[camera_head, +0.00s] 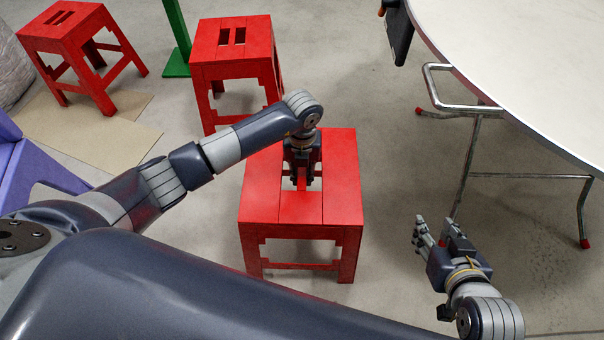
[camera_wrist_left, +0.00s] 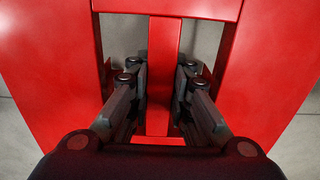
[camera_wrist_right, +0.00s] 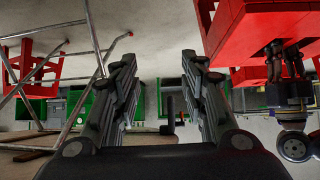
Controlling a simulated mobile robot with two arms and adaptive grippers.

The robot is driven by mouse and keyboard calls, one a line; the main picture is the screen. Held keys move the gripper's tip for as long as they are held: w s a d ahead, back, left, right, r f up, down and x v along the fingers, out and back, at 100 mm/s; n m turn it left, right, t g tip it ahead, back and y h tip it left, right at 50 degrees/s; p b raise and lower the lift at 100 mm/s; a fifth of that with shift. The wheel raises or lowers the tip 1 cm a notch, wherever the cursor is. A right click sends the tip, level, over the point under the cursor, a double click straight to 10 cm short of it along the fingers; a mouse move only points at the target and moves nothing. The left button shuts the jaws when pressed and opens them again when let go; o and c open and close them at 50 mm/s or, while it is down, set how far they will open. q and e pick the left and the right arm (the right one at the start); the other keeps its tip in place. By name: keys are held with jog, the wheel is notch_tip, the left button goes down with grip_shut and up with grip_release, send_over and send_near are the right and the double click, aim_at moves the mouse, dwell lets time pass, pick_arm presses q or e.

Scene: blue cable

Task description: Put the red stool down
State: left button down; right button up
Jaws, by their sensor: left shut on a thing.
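A red stool (camera_head: 260,205) is upright in the middle of the head view, its seat with two slots and a bar between them. My left gripper (camera_head: 302,182) reaches down into the slots from above. In the left wrist view its fingers (camera_wrist_left: 160,85) are on both sides of the red centre bar (camera_wrist_left: 163,45), shut on it. Whether the stool's feet touch the floor is unclear. My right gripper (camera_head: 430,230) is open and empty, to the right of the stool. The held stool also shows at the upper right of the right wrist view (camera_wrist_right: 235,25).
Two more red stools stand behind, one at the back left (camera_head: 65,35) and one near a green post (camera_head: 235,65). A white round table (camera_head: 520,50) with metal legs is at the right. A purple object (camera_head: 35,165) is at the left. Grey floor shows between them.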

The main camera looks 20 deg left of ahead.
pick_arm(q)
jog(key=shift+w+f, duration=0.1)
jog(key=shift+f, duration=0.1)
pick_arm(e)
jog(key=shift+w+a+r+t, duration=0.2)
jog(key=shift+w+r+t, duration=0.2)
jog(key=shift+w+r, duration=0.05)
pick_arm(q)
jog(key=shift+f, duration=0.1)
pick_arm(e)
jog(key=shift+w+r, duration=0.15)
pick_arm(q)
jog(key=c, duration=1.5)
grip_release()
jog(key=shift+o, duration=0.2)
